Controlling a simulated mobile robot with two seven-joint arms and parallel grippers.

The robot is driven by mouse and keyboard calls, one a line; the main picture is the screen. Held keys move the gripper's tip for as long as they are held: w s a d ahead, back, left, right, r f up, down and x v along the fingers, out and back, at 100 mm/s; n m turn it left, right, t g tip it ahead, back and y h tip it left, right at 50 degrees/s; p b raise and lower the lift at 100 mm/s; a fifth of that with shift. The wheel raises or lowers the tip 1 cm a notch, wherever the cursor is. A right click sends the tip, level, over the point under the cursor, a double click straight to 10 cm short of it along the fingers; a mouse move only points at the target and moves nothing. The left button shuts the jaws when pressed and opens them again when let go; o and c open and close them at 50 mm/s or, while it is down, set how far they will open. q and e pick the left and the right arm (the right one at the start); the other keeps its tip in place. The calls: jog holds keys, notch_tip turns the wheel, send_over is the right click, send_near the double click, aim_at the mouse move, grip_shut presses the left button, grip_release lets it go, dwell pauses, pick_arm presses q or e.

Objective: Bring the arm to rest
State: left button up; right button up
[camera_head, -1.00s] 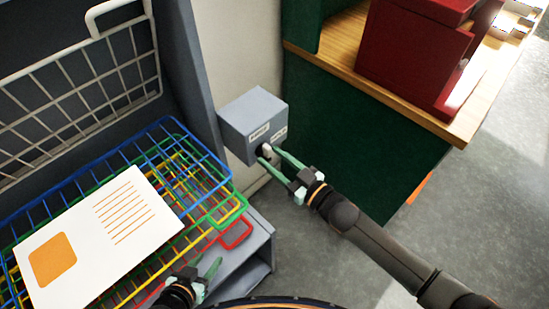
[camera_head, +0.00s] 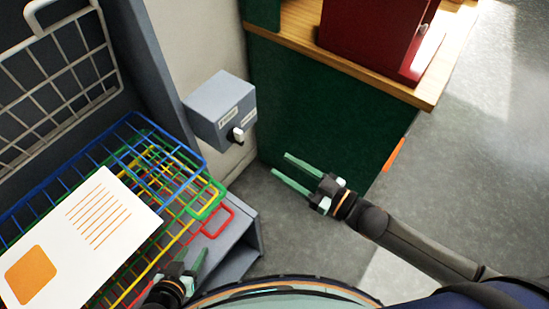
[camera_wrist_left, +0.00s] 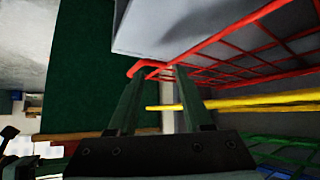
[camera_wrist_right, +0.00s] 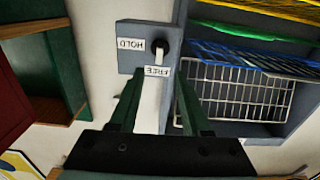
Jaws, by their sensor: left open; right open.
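My right gripper (camera_head: 283,172) is open and empty in the head view, over the floor to the right of the grey switch box (camera_head: 219,104). It stands apart from the box and its dark knob with a pale lever (camera_head: 237,135). In the right wrist view the box (camera_wrist_right: 128,60) carries the labels HOLD and FREE, and the knob (camera_wrist_right: 161,48) lies beyond the open fingers (camera_wrist_right: 157,95). My left gripper (camera_head: 190,262) is open at the lower left, beside the wire trays. In the left wrist view its fingers (camera_wrist_left: 158,95) are apart, with nothing visible between them that they grip.
Stacked blue, green, yellow and red wire trays (camera_head: 207,190) hold a white card (camera_head: 85,235) on top. A white wire grid (camera_head: 52,85) stands behind. A dark green cabinet (camera_head: 330,110) with a wooden top (camera_head: 365,72) bears a red box (camera_head: 372,35). Grey floor is clear at right.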

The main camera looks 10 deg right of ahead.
jog(key=shift+s+d, duration=0.1)
jog(key=shift+d, duration=0.1)
dwell(0.5)
jog(key=s+d+f+m+g+h, duration=0.1)
jog(key=s+d+f+m+h, duration=0.2)
jog(key=f, duration=0.4)
jog(key=s+d+f+m+g+h, duration=0.2)
jog(key=s+d+f+m+h, duration=0.2)
jog(key=s+f+h, duration=0.3)
jog(key=shift+s+d+f+g+h, duration=0.3)
jog(key=shift+s+d+f, duration=0.2)
jog(key=shift+s+f, duration=0.25)
jog(key=shift+a+r, duration=0.1)
